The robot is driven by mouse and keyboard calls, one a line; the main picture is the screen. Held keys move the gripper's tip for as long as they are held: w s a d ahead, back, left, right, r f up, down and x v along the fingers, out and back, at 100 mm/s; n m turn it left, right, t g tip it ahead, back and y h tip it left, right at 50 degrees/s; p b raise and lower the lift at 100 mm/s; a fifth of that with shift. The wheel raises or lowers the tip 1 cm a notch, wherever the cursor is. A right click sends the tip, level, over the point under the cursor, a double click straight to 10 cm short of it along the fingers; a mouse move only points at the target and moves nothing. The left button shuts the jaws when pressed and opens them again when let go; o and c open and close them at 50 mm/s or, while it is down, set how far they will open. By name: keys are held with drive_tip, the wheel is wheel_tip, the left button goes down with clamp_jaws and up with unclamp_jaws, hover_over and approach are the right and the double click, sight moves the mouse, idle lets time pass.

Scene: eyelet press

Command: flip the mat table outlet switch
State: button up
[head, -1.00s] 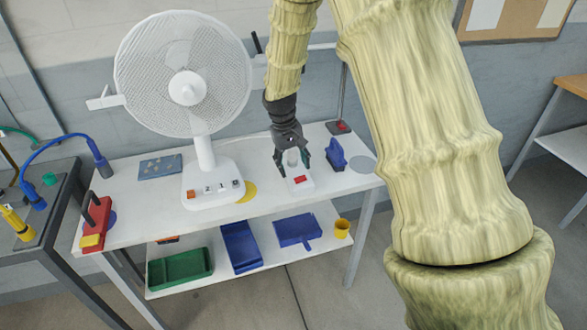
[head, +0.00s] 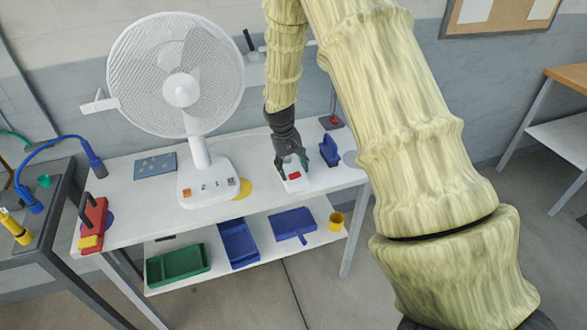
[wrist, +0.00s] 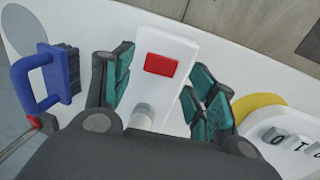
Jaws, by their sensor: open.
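The outlet switch is a white box (head: 292,185) with a red rocker (head: 295,175) on the white table (head: 140,225). In the wrist view the red rocker (wrist: 160,65) faces the camera, on the white box (wrist: 172,46). My gripper (head: 291,168) is just above the box. In the wrist view my gripper (wrist: 162,88) is open, with one teal-padded finger on each side of the box. I cannot tell whether the fingers touch it. The lower part of the box, with a round white stub, is partly hidden by my gripper.
A white fan (head: 175,75) with buttons on its base stands left of the box. A blue brush (head: 328,150) stands close on its right. A red and yellow part (head: 92,225) is at the table's left end. Trays, including a green one (head: 178,265), lie on the shelf below.

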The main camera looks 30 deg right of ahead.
drive_tip(key=shift+d+f, duration=0.15)
drive_tip(key=shift+f, duration=0.75)
drive_tip(key=c, duration=1)
drive_tip(key=shift+s+d+t+y+p, duration=0.1)
drive_tip(key=shift+d+t+y+p, duration=0.15)
drive_tip(key=shift+y, duration=0.8)
drive_tip(key=shift+s+d+t+y+p, duration=0.15)
drive_tip(key=shift+d+t+y, duration=0.1)
drive_tip(key=shift+y, duration=0.8)
drive_tip(key=shift+w, duration=0.1)
drive_tip(key=o, duration=1)
